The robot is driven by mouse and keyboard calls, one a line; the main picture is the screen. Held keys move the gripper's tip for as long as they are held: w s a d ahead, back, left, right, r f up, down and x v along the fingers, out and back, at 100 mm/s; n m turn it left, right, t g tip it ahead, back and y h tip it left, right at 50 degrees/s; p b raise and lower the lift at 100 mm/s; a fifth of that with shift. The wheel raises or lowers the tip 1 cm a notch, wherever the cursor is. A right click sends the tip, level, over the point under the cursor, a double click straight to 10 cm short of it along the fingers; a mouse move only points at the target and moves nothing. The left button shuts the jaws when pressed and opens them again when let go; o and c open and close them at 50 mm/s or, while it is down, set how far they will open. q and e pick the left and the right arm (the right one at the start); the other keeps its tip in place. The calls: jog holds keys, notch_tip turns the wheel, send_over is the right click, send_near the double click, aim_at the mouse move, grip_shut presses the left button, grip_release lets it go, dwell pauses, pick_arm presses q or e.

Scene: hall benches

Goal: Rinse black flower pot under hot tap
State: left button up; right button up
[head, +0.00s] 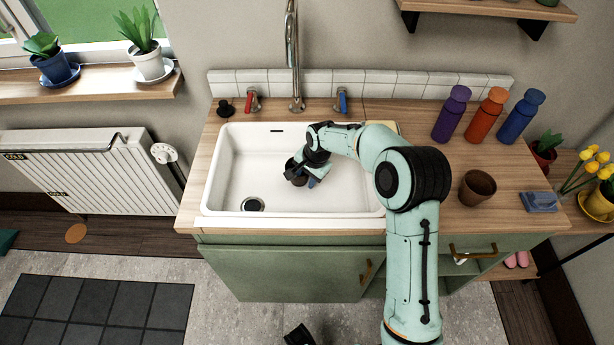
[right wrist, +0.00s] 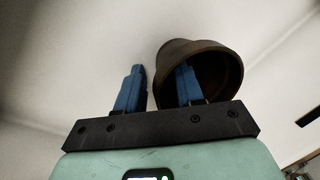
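My right gripper (head: 308,181) reaches down into the white sink (head: 240,150). A dark brown pot (head: 299,180) is at its fingers in the sink, mostly hidden by the wrist in the head view. In the right wrist view the pot (right wrist: 205,60) lies tilted with its mouth toward me. One blue finger of the gripper (right wrist: 160,85) is inside the mouth and the other is outside, with a gap beside the pot wall. The red-handled tap (head: 252,100) is behind the sink, left of the tall spout (head: 295,80). My left gripper is not clearly seen.
Another brown pot (head: 477,188) stands on the counter right of the sink. Purple (head: 452,114), orange (head: 486,115) and blue (head: 521,117) bottles stand behind it. A blue sponge-like block (head: 538,202) lies near the right edge. The left half of the sink is clear.

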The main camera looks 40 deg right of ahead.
jog(key=p+v, duration=0.1)
jog(key=v, duration=1.2)
jog(key=shift+r+p, duration=0.2)
jog(key=shift+p, duration=0.1)
